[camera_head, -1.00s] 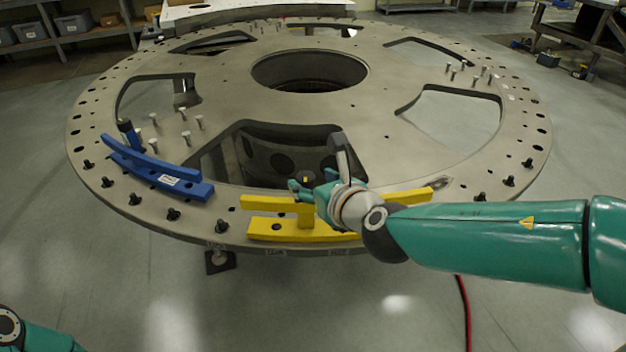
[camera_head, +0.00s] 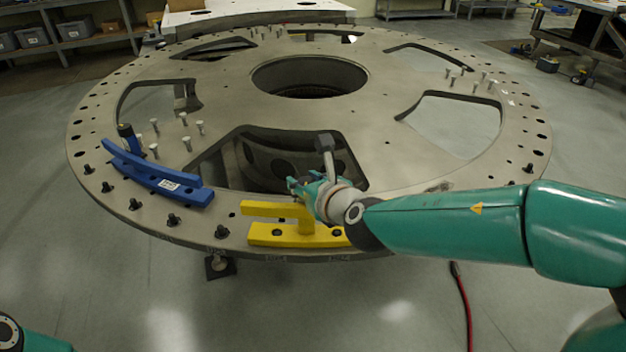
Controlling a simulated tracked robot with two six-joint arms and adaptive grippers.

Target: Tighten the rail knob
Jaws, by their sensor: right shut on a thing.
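The yellow rail (camera_head: 285,240) is fixed near the front rim of the round grey turret plate (camera_head: 400,160). My right gripper (camera_head: 298,187) is at the upper bar of this rail, on its far side, with its fingers shut. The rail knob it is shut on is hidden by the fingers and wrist. My right forearm covers the right part of the yellow rail. My left gripper is out of view; only a bit of my left arm shows in the bottom left corner.
A blue rail (camera_head: 160,183) with a dark blue-black knob (camera_head: 130,137) stands on the plate's left side. Several black bolts line the rim and several silver pins stand on the plate. A large cutout opens just behind the yellow rail. A red cable (camera_head: 465,310) lies on the floor.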

